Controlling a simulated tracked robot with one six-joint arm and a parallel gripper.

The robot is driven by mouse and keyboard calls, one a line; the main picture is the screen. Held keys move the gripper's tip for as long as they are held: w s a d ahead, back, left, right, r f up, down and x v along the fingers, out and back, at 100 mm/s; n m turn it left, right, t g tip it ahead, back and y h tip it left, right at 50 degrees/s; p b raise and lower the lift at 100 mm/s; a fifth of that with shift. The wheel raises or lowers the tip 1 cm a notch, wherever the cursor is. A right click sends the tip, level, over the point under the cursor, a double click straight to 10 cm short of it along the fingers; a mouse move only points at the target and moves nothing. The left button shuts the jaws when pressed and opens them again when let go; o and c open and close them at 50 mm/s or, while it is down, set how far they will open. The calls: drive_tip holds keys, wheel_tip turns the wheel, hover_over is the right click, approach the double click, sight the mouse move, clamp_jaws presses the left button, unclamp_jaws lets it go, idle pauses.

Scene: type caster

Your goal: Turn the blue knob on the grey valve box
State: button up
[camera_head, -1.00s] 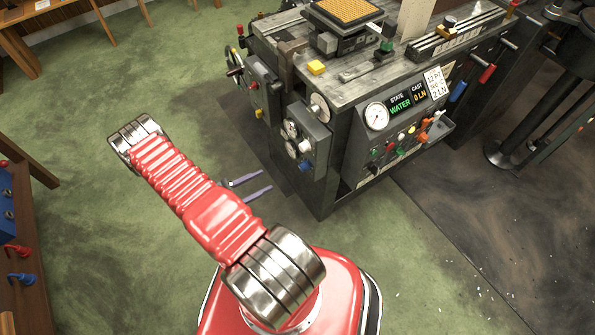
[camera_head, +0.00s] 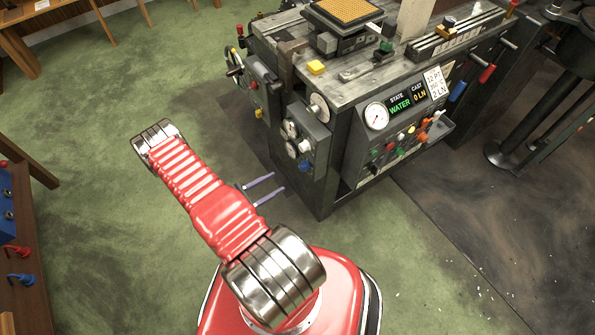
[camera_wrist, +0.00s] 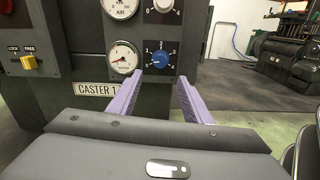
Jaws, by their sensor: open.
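The blue knob (camera_head: 305,166) sits low on the grey valve box (camera_head: 321,133) at the near left corner of the machine. In the wrist view the blue knob (camera_wrist: 160,57) shows face-on, with a numbered dial around it, beside a gauge. My gripper (camera_head: 278,181) is open and empty. In the head view its purple fingers point at the box from the left. In the wrist view my gripper (camera_wrist: 161,76) has one fingertip on each side of the knob's line, slightly below it. I cannot tell the exact gap to the knob.
A second knob (camera_wrist: 162,5) is above the blue one, and gauges (camera_wrist: 124,57) are to its left. A yellow switch (camera_wrist: 29,62) is on a box farther left. A CASTER 1 plate (camera_wrist: 96,89) is below. Green floor is clear left of the machine.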

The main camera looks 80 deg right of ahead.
sight(304, 167)
drive_tip(key=x, duration=1.1)
drive_tip(key=shift+s+d, duration=0.1)
drive_tip(key=shift+s, duration=0.05)
drive_tip(key=shift+c, duration=0.3)
